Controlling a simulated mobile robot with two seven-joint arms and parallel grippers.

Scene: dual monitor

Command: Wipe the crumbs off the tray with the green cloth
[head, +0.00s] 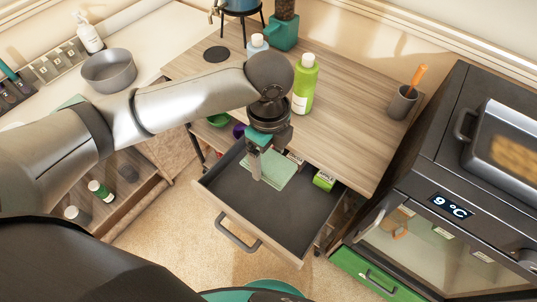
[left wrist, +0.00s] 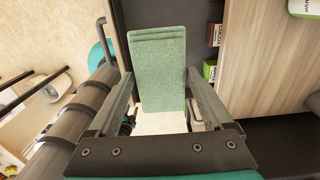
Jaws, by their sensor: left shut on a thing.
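A green cloth (head: 280,172) shows in the open drawer (head: 240,200), whose inside is dark grey. My left gripper (head: 256,178) points down into the drawer and is shut on the cloth. In the left wrist view the folded cloth (left wrist: 160,60) stands out between the two fingers of my left gripper (left wrist: 160,85). I cannot tell whether the cloth touches the drawer floor. My right gripper is not in view.
A green box (head: 324,180) lies at the drawer's right rear. A green bottle (head: 304,83) and a cup (head: 403,101) stand on the wooden top above. A dark oven (head: 450,150) with a display stands at the right; a handled metal item (head: 505,135) is on it.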

